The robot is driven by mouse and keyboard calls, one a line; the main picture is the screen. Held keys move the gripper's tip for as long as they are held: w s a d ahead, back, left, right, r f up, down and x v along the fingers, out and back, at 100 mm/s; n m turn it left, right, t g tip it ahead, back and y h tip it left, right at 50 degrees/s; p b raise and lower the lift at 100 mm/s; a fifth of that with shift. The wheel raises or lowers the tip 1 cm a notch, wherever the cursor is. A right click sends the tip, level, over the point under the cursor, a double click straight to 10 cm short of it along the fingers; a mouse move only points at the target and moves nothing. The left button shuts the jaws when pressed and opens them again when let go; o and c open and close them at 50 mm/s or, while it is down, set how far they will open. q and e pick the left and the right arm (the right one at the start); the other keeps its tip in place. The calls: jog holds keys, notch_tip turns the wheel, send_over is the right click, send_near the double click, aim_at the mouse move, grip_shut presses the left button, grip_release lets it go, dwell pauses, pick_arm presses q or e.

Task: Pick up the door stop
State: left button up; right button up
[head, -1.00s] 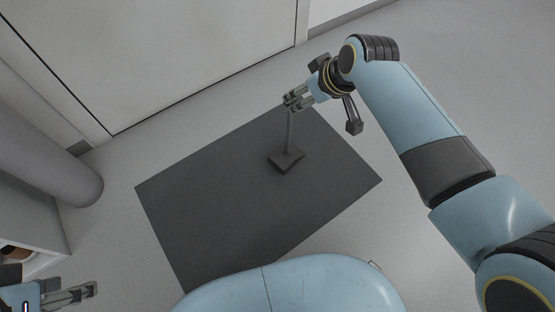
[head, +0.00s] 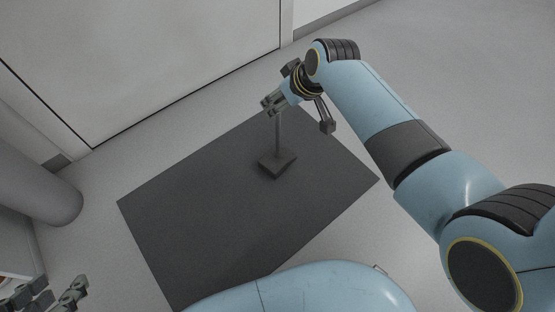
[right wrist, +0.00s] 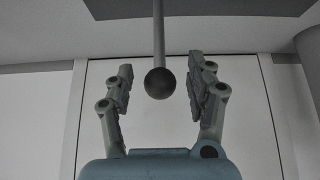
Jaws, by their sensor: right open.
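The door stop is a thin grey upright rod (head: 278,135) on a dark square base (head: 277,164), standing on the dark mat. In the right wrist view, its rod (right wrist: 158,30) ends in a dark ball (right wrist: 159,83). My right gripper (head: 270,103) is at the top of the rod in the head view. In the right wrist view, my right gripper (right wrist: 160,75) is open, with the ball between its fingers and gaps on both sides. My left gripper (head: 62,296) is at the lower left corner, partly cut off, far from the door stop.
The dark mat (head: 220,220) lies on a light floor (head: 430,90). A pale door or panel (head: 140,60) stands behind it. A grey rounded column (head: 40,195) is at the left. The mat around the base is clear.

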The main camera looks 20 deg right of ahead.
jog(key=shift+b+x, duration=0.75)
jog(key=shift+x, duration=0.35)
jog(key=shift+w+f+b, duration=0.15)
jog(key=shift+f+b, duration=0.15)
jog(key=shift+f, duration=0.15)
pick_arm(q)
jog(key=f+t, duration=0.1)
jog(key=s+f+t, duration=0.1)
jog(key=t, duration=0.1)
jog(key=shift+s+d, duration=0.15)
jog(key=shift+d, duration=0.05)
pick_arm(e)
jog(key=shift+r, duration=0.1)
grip_shut()
jog(key=shift+w, duration=0.1)
